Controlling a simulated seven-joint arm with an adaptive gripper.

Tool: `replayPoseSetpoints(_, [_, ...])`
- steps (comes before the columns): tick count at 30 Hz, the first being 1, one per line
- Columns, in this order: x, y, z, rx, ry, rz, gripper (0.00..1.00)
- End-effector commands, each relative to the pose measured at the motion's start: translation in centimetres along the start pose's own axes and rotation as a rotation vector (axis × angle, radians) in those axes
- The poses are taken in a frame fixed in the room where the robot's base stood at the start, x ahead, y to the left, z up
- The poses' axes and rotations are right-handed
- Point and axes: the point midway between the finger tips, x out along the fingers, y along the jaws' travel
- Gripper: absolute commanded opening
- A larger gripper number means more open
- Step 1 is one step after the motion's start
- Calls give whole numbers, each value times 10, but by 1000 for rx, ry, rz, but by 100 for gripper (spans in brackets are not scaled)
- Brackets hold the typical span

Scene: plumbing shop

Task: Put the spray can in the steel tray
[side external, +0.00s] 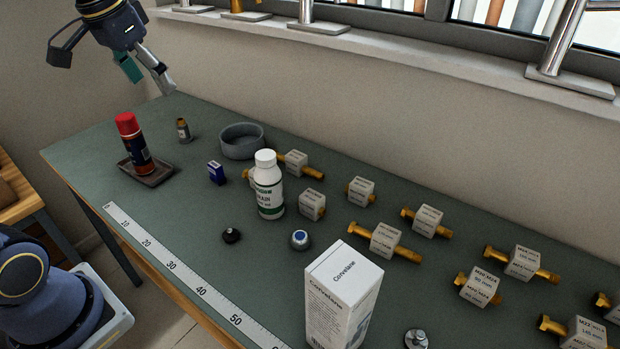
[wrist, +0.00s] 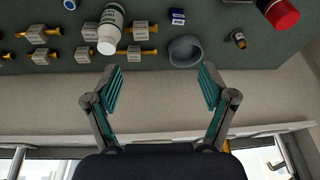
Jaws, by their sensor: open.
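The spray can (side external: 133,143), dark with a red cap, stands upright in the small dark steel tray (side external: 157,177) at the left end of the bench. Its red cap also shows at the upper right of the wrist view (wrist: 282,14); the tray is not clearly seen there. My gripper (side external: 151,82) is raised above the bench's far left part, up and to the right of the can and apart from it. In the wrist view my gripper (wrist: 160,88) has its fingers spread wide with nothing between them.
A grey round bowl (side external: 242,142), a small brown bottle (side external: 183,131) and a blue box (side external: 216,173) are near the tray. A white bottle (side external: 268,186), a white carton (side external: 342,297) and several labelled blocks with brass bolts fill the right. A ruler (side external: 185,272) lies along the front edge.

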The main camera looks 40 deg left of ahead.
Motion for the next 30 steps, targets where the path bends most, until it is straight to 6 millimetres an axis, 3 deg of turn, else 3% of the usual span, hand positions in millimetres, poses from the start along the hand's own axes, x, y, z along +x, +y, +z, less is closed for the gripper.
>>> replayPoseSetpoints(1, [-4, 25, 24, 23, 38, 12, 83])
replayPoseSetpoints(3, [-2, 50, 54, 38, 85, 28, 83])
replayPoseSetpoints(6, [5, 74, 91, 54, 134, 52, 83])
replayPoseSetpoints(10, [15, 88, 119, 62, 170, 74, 83])
replayPoseSetpoints(14, [20, 91, 127, 64, 180, 80, 83])
replayPoseSetpoints(30, [20, 91, 127, 63, 178, 79, 83])
